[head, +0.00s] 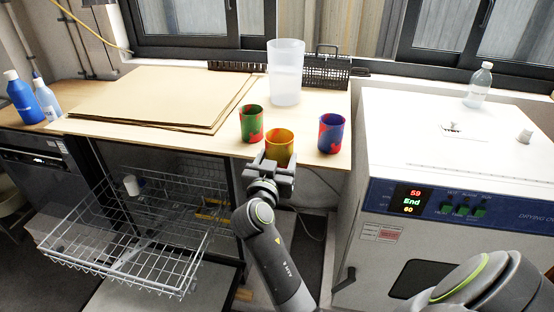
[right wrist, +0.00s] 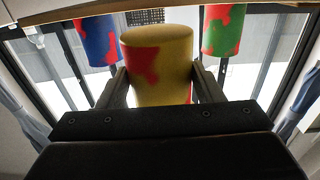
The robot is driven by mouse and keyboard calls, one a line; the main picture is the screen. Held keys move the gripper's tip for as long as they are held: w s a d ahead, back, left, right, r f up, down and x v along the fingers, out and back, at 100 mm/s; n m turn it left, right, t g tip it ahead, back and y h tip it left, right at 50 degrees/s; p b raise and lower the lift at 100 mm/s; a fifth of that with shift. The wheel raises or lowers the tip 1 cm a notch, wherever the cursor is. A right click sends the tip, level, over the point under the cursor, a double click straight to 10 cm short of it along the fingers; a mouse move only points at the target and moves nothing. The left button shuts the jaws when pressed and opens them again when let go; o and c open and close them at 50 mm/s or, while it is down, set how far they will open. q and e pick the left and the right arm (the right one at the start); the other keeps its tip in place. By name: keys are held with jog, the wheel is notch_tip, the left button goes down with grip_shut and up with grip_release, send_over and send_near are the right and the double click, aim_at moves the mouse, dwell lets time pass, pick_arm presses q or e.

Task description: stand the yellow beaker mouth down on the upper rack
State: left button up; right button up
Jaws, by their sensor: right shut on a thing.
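The yellow beaker (head: 280,144), with red patches, is mouth up at the counter's front edge. My right gripper (head: 275,168) is shut on it from the front. In the right wrist view, which looks upside down, the yellow beaker (right wrist: 160,70) sits between the two fingers (right wrist: 160,92). Whether its base touches the counter is hard to tell. The upper rack (head: 130,245) is a white wire basket pulled out of the dishwasher at the left, below counter height. A small white item (head: 131,185) is at its back. My left gripper is not in view.
A green-red beaker (head: 251,123) and a blue-red beaker (head: 331,133) flank the yellow one. A tall translucent container (head: 286,72) stands behind. Flat brown boards (head: 155,97) cover the counter's left. The drying oven (head: 450,160) stands right, its display reading End.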

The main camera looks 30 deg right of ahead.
notch_tip(320, 180, up, 14)
jog(key=p, duration=1)
jog(key=shift+r+p, duration=0.15)
jog(key=shift+p, duration=0.2)
jog(key=m+b, duration=0.9)
